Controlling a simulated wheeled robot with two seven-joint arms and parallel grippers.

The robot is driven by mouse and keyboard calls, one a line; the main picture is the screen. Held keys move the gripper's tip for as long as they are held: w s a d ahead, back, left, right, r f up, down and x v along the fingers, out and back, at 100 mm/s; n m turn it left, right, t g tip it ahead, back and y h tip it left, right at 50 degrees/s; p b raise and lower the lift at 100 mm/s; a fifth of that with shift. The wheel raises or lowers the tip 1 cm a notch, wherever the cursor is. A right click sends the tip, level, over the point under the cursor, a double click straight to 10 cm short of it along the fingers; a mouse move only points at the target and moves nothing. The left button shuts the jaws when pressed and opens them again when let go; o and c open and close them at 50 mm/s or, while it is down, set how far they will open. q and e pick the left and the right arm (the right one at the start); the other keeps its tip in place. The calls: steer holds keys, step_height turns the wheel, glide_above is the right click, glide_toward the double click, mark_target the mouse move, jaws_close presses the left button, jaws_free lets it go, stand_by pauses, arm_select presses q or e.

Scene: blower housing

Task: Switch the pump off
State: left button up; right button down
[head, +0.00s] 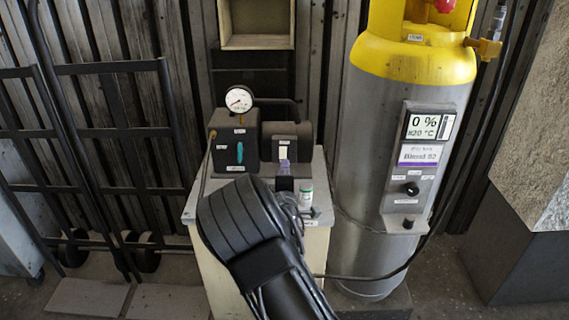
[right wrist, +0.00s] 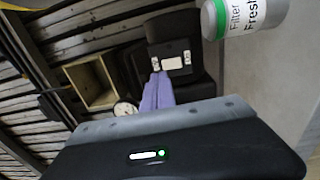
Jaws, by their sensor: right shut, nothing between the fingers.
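The pump (head: 286,134) is a dark unit with a motor block on top of a pale cabinet. A white switch (head: 283,153) sits on the motor's front face; it also shows in the right wrist view (right wrist: 173,64) on a dark plate. My right gripper (head: 285,167) reaches up to the pump from the front, just below the switch. Its purple fingers show in the right wrist view (right wrist: 158,78), shut and empty, with their tips close to the plate's lower edge. I cannot tell whether they touch it. My left gripper is out of view.
A small bottle (head: 306,196) with a green band stands right of my gripper. A dark box with a teal lever (head: 240,153) and a round gauge (head: 238,98) stand left. A yellow-topped cylinder (head: 352,190) with a display reading 0 % stands close right.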

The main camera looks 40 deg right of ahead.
steer(key=v, duration=0.6)
steer(key=shift+r, duration=0.5)
